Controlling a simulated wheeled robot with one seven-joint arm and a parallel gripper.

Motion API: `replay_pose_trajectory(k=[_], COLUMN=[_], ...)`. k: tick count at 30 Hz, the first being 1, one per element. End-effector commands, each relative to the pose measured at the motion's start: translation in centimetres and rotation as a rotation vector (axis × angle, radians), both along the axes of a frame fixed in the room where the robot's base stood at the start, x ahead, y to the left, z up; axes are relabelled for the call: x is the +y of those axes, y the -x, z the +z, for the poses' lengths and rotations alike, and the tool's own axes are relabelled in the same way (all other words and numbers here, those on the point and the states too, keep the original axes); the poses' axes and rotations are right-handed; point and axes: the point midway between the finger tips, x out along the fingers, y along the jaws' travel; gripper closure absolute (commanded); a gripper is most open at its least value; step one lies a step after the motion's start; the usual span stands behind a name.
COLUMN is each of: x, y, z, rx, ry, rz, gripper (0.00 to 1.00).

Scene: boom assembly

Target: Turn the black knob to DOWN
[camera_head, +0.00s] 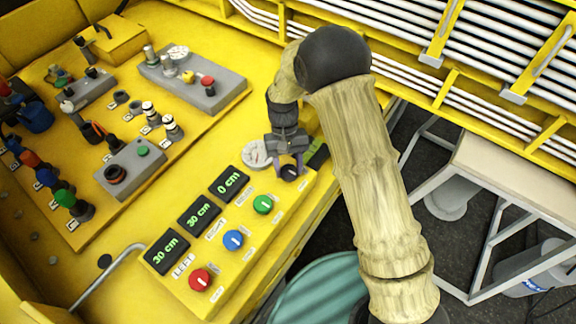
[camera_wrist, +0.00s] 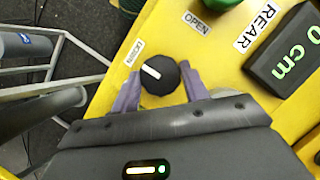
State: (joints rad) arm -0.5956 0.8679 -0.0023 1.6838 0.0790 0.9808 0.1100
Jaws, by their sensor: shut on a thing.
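The black knob (camera_wrist: 160,76) sits on the yellow panel between my gripper's two purple fingers in the wrist view. Its white pointer line is angled to the upper left, toward a small white label (camera_wrist: 134,52) whose text looks like DOWN. Another label (camera_wrist: 197,22) reads OPEN and lies to the upper right of the knob. My gripper (camera_wrist: 158,93) is shut on the knob, with one finger on each side. In the head view the knob (camera_head: 289,172) is partly hidden by my gripper (camera_head: 290,170) at the panel's far right end.
A green knob (camera_head: 263,204), a blue knob (camera_head: 233,239) and a red knob (camera_head: 200,279) line the panel, beside displays reading 0 cm (camera_head: 230,183), 30 cm (camera_head: 199,214) and 30 cm (camera_head: 166,250). A round white gauge (camera_head: 256,154) stands just left of my gripper.

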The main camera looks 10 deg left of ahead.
Motion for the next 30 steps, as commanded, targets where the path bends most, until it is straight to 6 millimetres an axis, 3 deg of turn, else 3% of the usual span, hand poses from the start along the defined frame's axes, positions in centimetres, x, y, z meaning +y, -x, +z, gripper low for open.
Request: replay_pose_trajectory(k=[17,18,21,30], x=[0.07,0.07,0.05,0.02], y=[-0.20,-0.20,-0.17,-0.12], z=[0.16,0.16,0.13,0.12], rx=[-0.006,-0.006,-0.005,-0.003], ry=[-0.003,-0.003,-0.003,-0.001], rz=[-0.051,-0.051,-0.051,-0.050], gripper=[0.78,0.52,0.34,0.34])
